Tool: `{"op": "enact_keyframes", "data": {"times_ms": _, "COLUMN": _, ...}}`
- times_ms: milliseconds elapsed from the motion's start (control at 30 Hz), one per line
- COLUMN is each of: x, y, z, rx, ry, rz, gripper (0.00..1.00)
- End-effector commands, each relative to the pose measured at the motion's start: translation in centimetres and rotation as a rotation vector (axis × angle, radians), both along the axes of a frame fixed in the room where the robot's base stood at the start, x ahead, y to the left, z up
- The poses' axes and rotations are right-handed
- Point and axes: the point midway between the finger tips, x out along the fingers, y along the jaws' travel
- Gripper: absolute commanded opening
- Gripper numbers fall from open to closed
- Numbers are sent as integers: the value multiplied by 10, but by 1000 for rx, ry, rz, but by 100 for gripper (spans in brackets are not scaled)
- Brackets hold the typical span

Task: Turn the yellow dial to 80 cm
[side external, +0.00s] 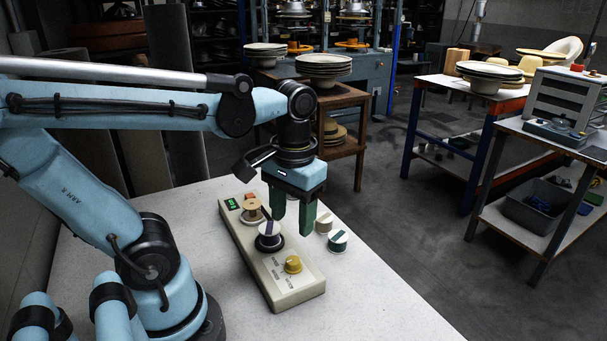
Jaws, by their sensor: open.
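The yellow dial (292,264) sits on top of the near end of a long beige control box (290,298). Small dark markings surround the dial, too small to read, so its setting cannot be told. My gripper (291,228) points down with two green fingers, open and apart. It hangs above the box, behind and above the dial in the picture, and does not appear to touch it. Nothing shows between the fingers.
Two small spools (338,238) stand right of the box. The white table (390,290) is clear at the front right.

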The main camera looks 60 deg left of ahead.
Motion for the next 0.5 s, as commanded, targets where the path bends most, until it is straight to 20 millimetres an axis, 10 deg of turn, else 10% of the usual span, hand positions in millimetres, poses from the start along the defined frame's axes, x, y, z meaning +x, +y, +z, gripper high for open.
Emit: {"op": "enact_keyframes", "data": {"times_ms": 500, "x": 0, "y": 2, "z": -63, "rx": 0, "ry": -2, "rz": -1, "gripper": 55}}
